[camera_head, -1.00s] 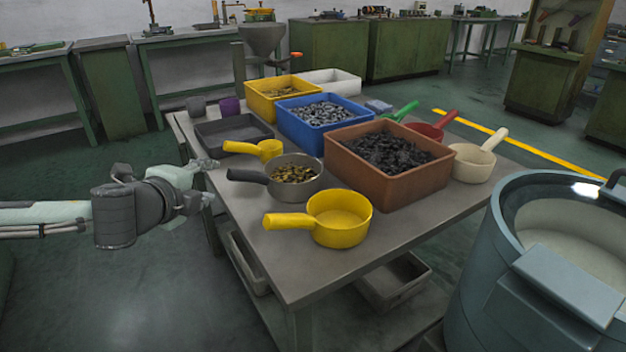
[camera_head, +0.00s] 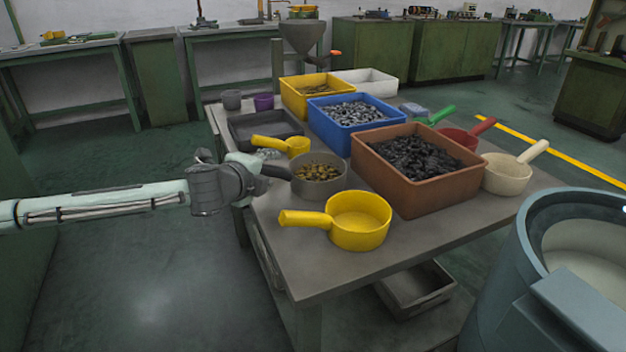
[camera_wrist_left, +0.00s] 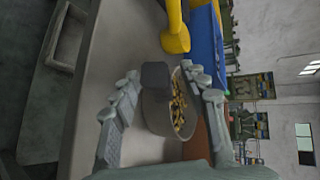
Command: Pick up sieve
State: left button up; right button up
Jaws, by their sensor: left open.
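A round grey pan (camera_head: 331,187), which looks like the sieve, stands on the table with brass-coloured small parts in it. Its dark handle (camera_head: 275,171) points left toward my left gripper (camera_head: 263,165). In the left wrist view, my left gripper (camera_wrist_left: 165,105) is open, with its fingers spread either side of the dark handle (camera_wrist_left: 155,75) and the pan (camera_wrist_left: 153,113); contact cannot be told. In the head view, the gripper partly hides the handle. My right gripper is not in view.
A yellow pan (camera_head: 360,222) stands in front and a smaller yellow scoop (camera_head: 298,146) behind. A brown bin (camera_head: 425,191) of dark parts and a blue bin (camera_head: 352,124) stand close by. The table's left edge runs below my left gripper.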

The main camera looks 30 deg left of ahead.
pick_arm(q)
jog(key=shift+w, duration=0.1)
grip_shut()
jog(key=shift+r, duration=0.1)
dwell(0.4)
